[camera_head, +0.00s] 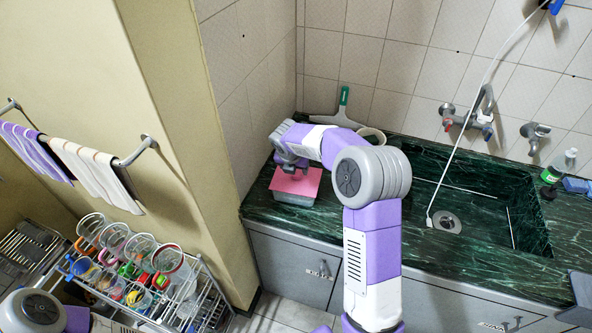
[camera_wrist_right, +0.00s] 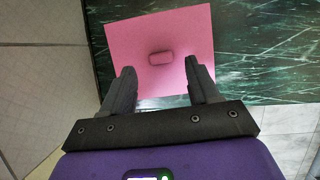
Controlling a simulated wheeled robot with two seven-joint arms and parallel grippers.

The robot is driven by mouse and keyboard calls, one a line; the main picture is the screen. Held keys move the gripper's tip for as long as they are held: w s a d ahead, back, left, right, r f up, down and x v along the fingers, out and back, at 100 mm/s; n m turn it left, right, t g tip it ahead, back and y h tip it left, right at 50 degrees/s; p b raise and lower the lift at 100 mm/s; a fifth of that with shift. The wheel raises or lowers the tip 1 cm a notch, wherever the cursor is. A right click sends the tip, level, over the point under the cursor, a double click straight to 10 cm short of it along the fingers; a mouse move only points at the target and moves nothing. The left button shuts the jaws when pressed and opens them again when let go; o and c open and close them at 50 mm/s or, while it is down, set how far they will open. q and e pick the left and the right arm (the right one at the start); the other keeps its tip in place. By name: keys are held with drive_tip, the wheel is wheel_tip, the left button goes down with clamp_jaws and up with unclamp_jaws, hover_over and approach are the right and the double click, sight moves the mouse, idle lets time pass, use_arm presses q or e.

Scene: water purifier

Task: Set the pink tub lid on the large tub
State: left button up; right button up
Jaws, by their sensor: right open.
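The square pink tub lid (camera_head: 297,181) lies flat on top of a pale grey tub (camera_head: 294,199) at the left end of the counter. My right gripper (camera_head: 291,165) is just above the lid, pointing down. In the right wrist view the gripper (camera_wrist_right: 160,70) is open and empty. The lid (camera_wrist_right: 183,32) and its small raised pink handle (camera_wrist_right: 160,57) show ahead of and between the fingertips. No contact with the lid is visible. The lid hides the tub's rim, so I cannot tell how well it is seated. My left gripper is out of view.
The dark green marble counter (camera_head: 262,208) has a sink on the right with a white hose. A white bowl (camera_head: 372,134) and a green-handled squeegee (camera_head: 343,97) stand behind my arm. A tiled wall borders the counter's left. A dish rack (camera_head: 205,300) stands lower left.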

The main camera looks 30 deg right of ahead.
drive_tip(key=p+v, duration=0.1)
drive_tip(key=v, duration=0.7)
drive_tip(key=s+a+f+m+g+y, duration=0.1)
drive_tip(key=s+a+f+m+y, duration=0.15)
drive_tip(key=a+f+m, duration=0.35)
drive_tip(key=s+a+f+m+y, duration=0.1)
drive_tip(key=s+a+f, duration=0.2)
drive_tip(key=f, duration=0.5)
drive_tip(key=s+a+f+m+g+y, duration=0.1)
drive_tip(key=s+a+f+m+y, duration=0.15)
drive_tip(key=a+f+m, duration=0.35)
drive_tip(key=s+a+f+m, duration=0.3)
drive_tip(key=s+f+m, duration=0.2)
drive_tip(key=s+m, duration=0.3)
drive_tip(key=s+a+f+m+y, duration=0.1)
drive_tip(key=s+a+f+m, duration=0.2)
drive_tip(key=s+f+m, duration=0.3)
drive_tip(key=s+m, duration=0.3)
drive_tip(key=s, duration=0.2)
drive_tip(key=shift+a+f+g, duration=0.2)
drive_tip(key=shift+a+g, duration=0.2)
drive_tip(key=shift+s, duration=0.1)
